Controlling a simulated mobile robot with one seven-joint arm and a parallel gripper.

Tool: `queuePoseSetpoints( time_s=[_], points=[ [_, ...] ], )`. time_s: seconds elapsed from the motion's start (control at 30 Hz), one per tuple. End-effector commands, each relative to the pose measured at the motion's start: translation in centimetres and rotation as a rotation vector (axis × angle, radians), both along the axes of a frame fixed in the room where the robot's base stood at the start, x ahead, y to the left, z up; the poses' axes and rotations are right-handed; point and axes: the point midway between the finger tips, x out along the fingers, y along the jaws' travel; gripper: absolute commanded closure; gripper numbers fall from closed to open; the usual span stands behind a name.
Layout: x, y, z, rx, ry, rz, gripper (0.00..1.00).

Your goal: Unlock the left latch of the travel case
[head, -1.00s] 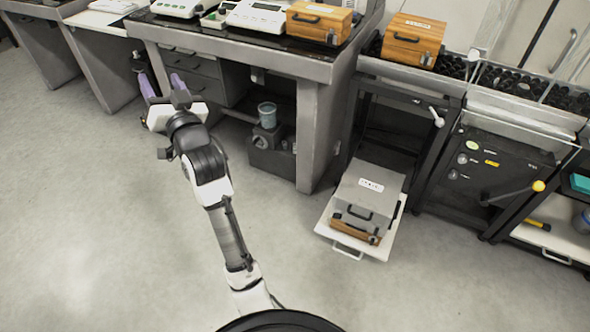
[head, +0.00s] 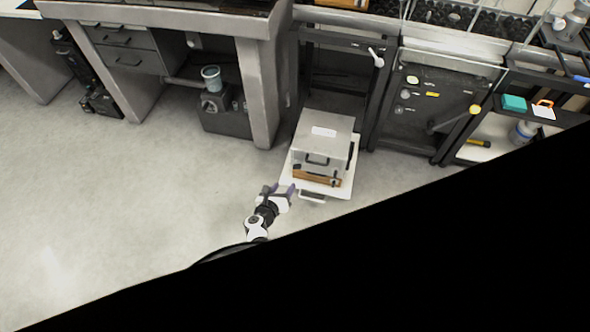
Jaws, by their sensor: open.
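A wooden case front (head: 317,178) with small dark fittings shows below the grey body. I cannot tell whether the two are one travel case. The latches are too small to make out as left or right, locked or unlocked. My gripper (head: 280,188), with purple-tinted fingers, is open and empty. It is close to the platform's left front corner, left of and in front of the case; contact cannot be judged.
A heavy bench leg (head: 258,95) stands behind and left of the case. A dark cabinet with a lever (head: 435,105) stands to the right. Part of another wooden case (head: 343,3) shows on the counter above. The floor at left is clear. Black fills the lower right.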

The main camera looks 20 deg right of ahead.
Motion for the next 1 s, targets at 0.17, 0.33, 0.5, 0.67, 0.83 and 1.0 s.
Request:
queuePoseSetpoints(
  time_s=[0.17, 0.33, 0.5, 0.67, 0.83, 1.0],
  points=[
    [2.3, -2.0, -1.7, -0.001, -0.004, -0.001, 0.47],
    [4.7, -4.2, -2.9, -0.003, -0.003, 0.001, 0.47],
    [6.7, -6.1, -3.8, -0.002, -0.004, 0.0, 0.47],
    [8.1, -7.3, -4.3, -0.002, -0.002, 0.003, 0.47],
    [8.8, -7.9, -4.5, -0.004, -0.001, 0.006, 0.47],
    [8.9, -8.0, -4.4, -0.004, -0.001, 0.006, 0.47]
  ],
)
